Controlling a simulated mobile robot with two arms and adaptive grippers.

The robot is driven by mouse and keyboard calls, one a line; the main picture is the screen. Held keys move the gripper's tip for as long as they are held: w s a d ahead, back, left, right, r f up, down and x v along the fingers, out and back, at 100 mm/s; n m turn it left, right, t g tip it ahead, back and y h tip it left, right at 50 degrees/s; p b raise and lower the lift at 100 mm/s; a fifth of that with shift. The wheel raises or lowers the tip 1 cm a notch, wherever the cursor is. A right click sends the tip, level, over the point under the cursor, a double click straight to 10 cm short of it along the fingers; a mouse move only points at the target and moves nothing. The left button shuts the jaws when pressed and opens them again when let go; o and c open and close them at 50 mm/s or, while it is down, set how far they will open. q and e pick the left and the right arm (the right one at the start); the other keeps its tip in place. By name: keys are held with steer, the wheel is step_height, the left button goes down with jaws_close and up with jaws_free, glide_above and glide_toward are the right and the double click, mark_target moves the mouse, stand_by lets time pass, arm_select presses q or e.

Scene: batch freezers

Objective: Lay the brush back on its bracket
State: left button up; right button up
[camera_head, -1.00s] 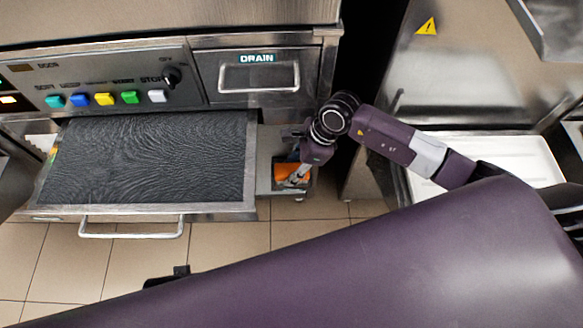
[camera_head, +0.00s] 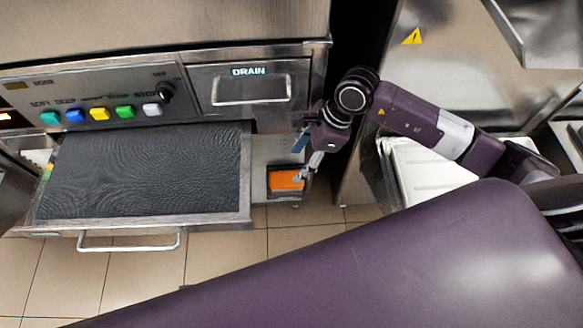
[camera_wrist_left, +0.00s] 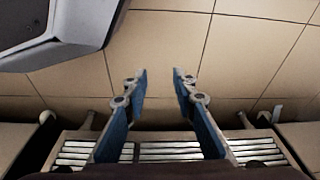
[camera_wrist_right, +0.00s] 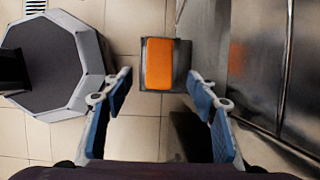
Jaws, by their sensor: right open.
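The orange brush (camera_head: 286,180) lies flat in a small grey bracket (camera_head: 276,198) to the right of the open dark-topped drawer. In the right wrist view the brush (camera_wrist_right: 159,63) rests lengthwise, with the bracket's grey rim (camera_wrist_right: 183,62) showing beside it. My right gripper (camera_head: 305,160) is above the brush, and its fingers stand apart with nothing between them. In its wrist view the brush lies beyond the fingertips, apart from them. My left gripper (camera_wrist_left: 160,78) is open and empty over the tiled floor. It is not seen in the head view.
The drawer (camera_head: 150,170) stands out below a panel of coloured buttons (camera_head: 100,113), with a front handle (camera_head: 130,245). The DRAIN drawer (camera_head: 250,88) is shut above the bracket. A steel cabinet wall stands right of the bracket. A white tray (camera_head: 430,175) lies farther right.

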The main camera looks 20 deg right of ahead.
steer(key=shift+v, duration=1.35)
steer(key=shift+s, duration=0.1)
